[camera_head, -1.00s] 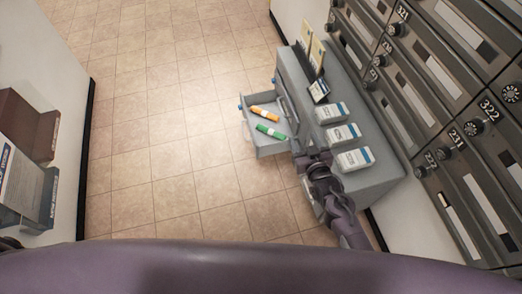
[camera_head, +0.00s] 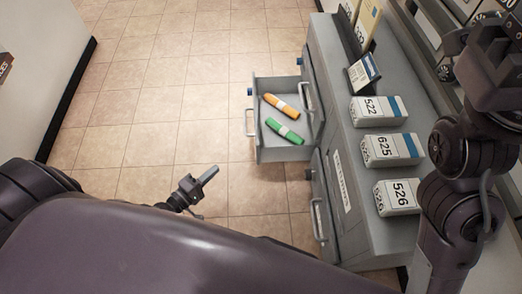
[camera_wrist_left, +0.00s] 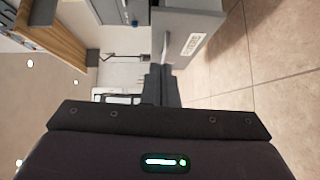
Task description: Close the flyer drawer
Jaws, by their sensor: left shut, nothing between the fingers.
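The grey flyer drawer (camera_head: 262,152) stands pulled out from the left side of the grey cabinet in the head view. An orange and a green rolled item lie in it. Its handle (camera_head: 249,122) is on the outer front. My left gripper (camera_head: 212,172) is shut and empty, low and to the left of the drawer front, apart from it. In the left wrist view the shut fingers (camera_wrist_left: 160,70) point toward a grey panel with a handle and a label (camera_wrist_left: 192,44). My right arm rises at the right edge of the head view; its gripper is not seen.
The grey cabinet (camera_head: 365,225) carries several numbered white boxes (camera_head: 392,149) and a small sign (camera_head: 363,71). Another drawer handle (camera_head: 318,220) sits below the open drawer. Mailboxes line the right. Tiled floor (camera_head: 160,110) to the left is clear.

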